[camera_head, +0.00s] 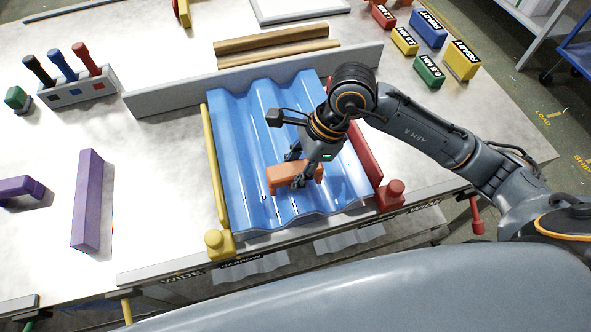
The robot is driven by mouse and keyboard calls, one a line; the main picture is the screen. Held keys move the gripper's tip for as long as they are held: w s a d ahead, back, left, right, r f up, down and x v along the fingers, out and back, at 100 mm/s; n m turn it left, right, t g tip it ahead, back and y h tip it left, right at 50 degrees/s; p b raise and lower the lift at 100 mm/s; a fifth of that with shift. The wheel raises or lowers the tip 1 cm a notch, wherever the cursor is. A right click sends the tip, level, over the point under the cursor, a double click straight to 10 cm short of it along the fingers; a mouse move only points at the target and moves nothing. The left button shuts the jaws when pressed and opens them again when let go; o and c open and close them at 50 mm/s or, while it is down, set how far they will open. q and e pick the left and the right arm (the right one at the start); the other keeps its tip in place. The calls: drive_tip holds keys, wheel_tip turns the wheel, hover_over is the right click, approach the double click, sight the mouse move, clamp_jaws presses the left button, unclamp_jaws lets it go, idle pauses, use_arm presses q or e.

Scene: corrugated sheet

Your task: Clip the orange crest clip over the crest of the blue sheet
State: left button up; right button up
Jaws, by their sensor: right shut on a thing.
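The blue corrugated sheet (248,130) lies on the table between a yellow side bar (213,165) and a red side bar (362,155), with its crests running from front to back. My right gripper (299,172) is shut on the orange crest clip (283,180). The clip is at the middle of the sheet's front half, over or on a crest; I cannot tell whether it touches the sheet. My right arm comes in from the right and hides part of the sheet's right side. My left gripper is not in view.
A grey rail (170,98) stands behind the sheet, with wooden strips (275,45) beyond it. A purple bar (88,200) lies to the left. A holder (78,90) with coloured-handled tools stands at the back left. Labelled blocks (428,70) sit at the back right. The left tabletop has free room.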

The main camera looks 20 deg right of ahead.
drive_tip(key=o, duration=1.2)
drive_tip(key=shift+s+d+f, duration=0.1)
drive_tip(key=shift+s+f, duration=0.05)
drive_tip(key=shift+f, duration=0.35)
drive_tip(key=shift+s+d+f, duration=0.1)
drive_tip(key=shift+s+f, duration=0.05)
drive_tip(key=shift+f, duration=0.3)
drive_tip(key=shift+c, duration=0.2)
drive_tip(key=shift+o, duration=0.7)
drive_tip(key=shift+w+a+f, duration=0.1)
drive_tip(key=shift+w+a, duration=0.1)
drive_tip(key=shift+w, duration=0.1)
drive_tip(key=shift+d, duration=0.1)
drive_tip(key=shift+s+r, duration=0.1)
drive_tip(key=shift+r, duration=0.1)
drive_tip(key=shift+r, duration=0.1)
